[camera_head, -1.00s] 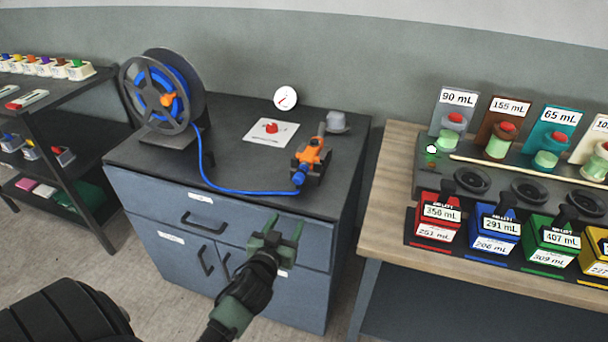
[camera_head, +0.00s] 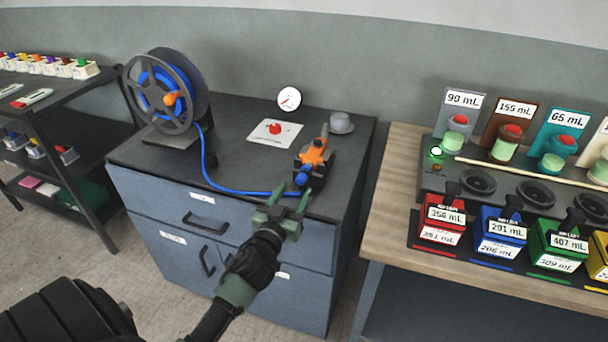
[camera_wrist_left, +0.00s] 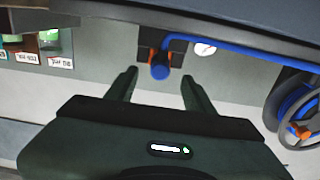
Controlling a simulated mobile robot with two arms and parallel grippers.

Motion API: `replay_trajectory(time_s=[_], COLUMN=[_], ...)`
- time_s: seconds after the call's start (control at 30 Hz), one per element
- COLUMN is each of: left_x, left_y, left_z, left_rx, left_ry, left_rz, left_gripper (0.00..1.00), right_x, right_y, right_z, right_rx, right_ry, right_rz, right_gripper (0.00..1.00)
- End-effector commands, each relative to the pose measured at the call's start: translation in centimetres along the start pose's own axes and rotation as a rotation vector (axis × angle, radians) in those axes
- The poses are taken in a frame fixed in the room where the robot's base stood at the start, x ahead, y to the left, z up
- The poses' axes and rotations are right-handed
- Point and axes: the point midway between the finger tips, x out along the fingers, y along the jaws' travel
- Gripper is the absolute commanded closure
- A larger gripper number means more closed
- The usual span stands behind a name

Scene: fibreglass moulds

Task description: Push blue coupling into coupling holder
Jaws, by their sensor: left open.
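The blue coupling (camera_head: 302,178) is at the end of the blue hose (camera_head: 250,192), at the front of the orange and black holder (camera_head: 314,158) on the dark cabinet top. In the left wrist view the blue coupling (camera_wrist_left: 160,70) shows between the two fingers, beyond their tips. I cannot tell how deep the coupling sits in the holder. My left gripper (camera_head: 290,198) is open and empty, just in front of the coupling near the cabinet's front edge. No contact between them shows. My right gripper is not in view.
The hose reel (camera_head: 165,92) stands at the left of the cabinet top (camera_head: 235,160). A white card with a red part (camera_head: 275,130), a gauge (camera_head: 289,98) and a grey cup (camera_head: 340,122) are behind. A wooden table (camera_head: 400,215) with coloured containers stands at right.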

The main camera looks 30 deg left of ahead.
Motion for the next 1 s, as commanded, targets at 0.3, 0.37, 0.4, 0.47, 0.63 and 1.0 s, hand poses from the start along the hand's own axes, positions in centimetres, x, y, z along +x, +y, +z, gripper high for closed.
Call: replay_trajectory(time_s=[0.3,0.37,0.4,0.47,0.63,1.0], left_x=[4.6,5.3,5.6,6.1,6.8,6.9], left_y=[0.0,0.0,0.0,0.0,0.0,0.0], left_z=[0.0,0.0,0.1,0.0,0.0,0.0], left_rx=[0.000,-0.001,0.000,0.001,0.000,0.001], left_ry=[0.001,0.002,0.001,0.001,0.000,0.000], left_rz=[0.000,0.000,0.000,0.000,0.000,0.000], left_gripper=[0.47,0.47,0.47,0.47,0.47,0.47], right_x=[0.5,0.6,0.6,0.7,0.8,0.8], right_y=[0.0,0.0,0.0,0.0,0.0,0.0], right_z=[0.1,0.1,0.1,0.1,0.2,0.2], right_rx=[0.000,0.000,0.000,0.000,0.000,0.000], right_ry=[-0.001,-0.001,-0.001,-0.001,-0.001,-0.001], right_rz=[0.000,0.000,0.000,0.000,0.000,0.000], right_gripper=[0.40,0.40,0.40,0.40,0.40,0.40])
